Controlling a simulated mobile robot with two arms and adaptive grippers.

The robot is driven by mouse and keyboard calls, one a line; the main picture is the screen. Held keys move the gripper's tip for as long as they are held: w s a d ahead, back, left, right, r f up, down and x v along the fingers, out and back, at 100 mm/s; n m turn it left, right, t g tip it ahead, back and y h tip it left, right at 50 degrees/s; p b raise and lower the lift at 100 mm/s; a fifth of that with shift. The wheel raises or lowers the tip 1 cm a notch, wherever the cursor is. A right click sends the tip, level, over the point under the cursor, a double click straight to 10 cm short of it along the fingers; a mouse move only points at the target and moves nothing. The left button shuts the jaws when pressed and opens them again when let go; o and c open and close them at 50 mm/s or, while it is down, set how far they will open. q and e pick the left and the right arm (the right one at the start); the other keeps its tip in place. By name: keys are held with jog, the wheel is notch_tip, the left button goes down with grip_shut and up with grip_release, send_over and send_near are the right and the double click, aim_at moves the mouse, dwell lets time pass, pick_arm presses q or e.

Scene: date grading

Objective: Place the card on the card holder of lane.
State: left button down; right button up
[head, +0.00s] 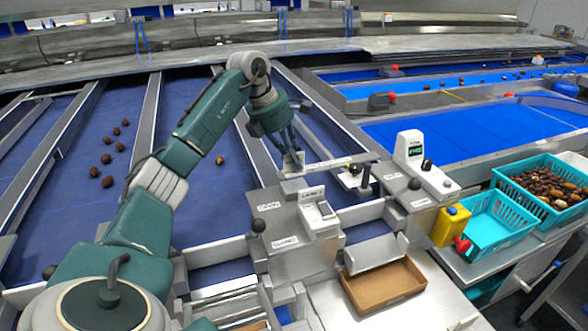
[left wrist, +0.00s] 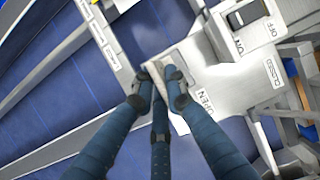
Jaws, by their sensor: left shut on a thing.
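My left gripper (head: 292,152) is shut on a small pale card (head: 293,164), above the grey metal lane-end housing. In the left wrist view the fingers of the left gripper (left wrist: 160,72) close around the pale card (left wrist: 178,118), which partly hides behind them. The card looks tilted in that view. I cannot tell whether it touches the surface below. A card holder cannot be made out for certain; the area under the fingers is partly covered. My right gripper is not in view.
A switch box (head: 319,212) stands just below the gripper, beside OPEN and CLOSED labels. A white device (head: 409,148), a brown tray (head: 362,300), a yellow container (head: 449,228) and turquoise crates (head: 478,243) stand to the right. Several dates lie on the blue belt (head: 88,130) at left.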

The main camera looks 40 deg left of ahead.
aim_at(295, 170)
pick_arm(q)
notch_tip(295, 170, down, 3)
jog(key=shift+d+f+p, duration=0.1)
jog(key=shift+p, duration=0.2)
jog(key=shift+f, duration=0.4)
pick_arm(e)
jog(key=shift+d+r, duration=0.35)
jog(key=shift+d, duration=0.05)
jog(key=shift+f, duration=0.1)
pick_arm(q)
jog(key=c, duration=1.8)
grip_release()
jog(key=shift+f, duration=0.1)
jog(key=shift+o, duration=0.2)
